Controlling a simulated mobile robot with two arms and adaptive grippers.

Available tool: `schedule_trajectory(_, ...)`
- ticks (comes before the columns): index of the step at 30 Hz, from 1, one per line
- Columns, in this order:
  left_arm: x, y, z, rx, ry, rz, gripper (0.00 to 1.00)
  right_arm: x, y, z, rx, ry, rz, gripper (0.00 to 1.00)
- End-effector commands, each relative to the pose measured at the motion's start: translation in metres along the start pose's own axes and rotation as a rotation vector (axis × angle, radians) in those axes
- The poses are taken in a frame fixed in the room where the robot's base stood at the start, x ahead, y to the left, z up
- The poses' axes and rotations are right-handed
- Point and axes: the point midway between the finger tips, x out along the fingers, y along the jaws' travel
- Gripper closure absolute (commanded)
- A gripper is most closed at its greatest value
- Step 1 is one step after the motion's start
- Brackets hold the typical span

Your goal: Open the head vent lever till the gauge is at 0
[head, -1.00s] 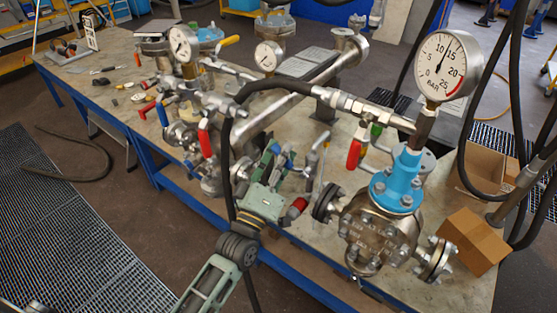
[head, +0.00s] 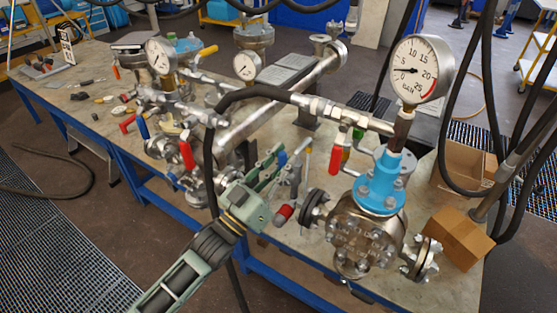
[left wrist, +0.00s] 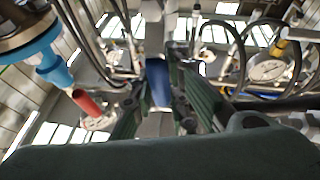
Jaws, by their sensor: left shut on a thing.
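The large round gauge (head: 420,69) stands on top of the blue-necked vessel (head: 370,225) at the right. Its needle points left, near 5 bar. My left gripper (head: 276,168) is shut on a blue lever handle (head: 283,158). The handle also shows between the two green fingers in the left wrist view (left wrist: 157,82). The fingers partly hide the lever's valve, and its pivot is hard to make out. A red lever (head: 336,161) and a green lever (head: 358,133) hang below the pipe beside the gauge. My right gripper is not in view.
A red-handled lever (head: 187,153), a blue one (head: 142,127) and two smaller gauges crowd the bench's middle. A black hose (head: 265,92) arches over the pipework. Cardboard boxes (head: 459,238) stand at the right.

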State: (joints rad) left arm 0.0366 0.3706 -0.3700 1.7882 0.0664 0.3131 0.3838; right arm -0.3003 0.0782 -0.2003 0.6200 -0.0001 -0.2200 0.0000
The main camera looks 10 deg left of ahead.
Motion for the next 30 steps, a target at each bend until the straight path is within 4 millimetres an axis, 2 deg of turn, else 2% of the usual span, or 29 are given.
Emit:
schedule_trajectory(21,-0.0012,0.0061,0.0054,0.073,-0.026,0.03,1.0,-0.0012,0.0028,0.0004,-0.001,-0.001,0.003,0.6)
schedule_trajectory(22,-0.0012,0.0061,0.0055,0.073,-0.026,0.03,0.84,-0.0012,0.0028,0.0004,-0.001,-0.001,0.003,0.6)
schedule_trajectory(28,-0.0004,0.006,0.0037,0.071,-0.022,0.029,0.67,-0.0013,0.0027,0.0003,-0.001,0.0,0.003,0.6)
schedule_trajectory(30,-0.0002,0.0058,0.0031,0.07,-0.02,0.029,0.66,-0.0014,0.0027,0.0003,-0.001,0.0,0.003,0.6)
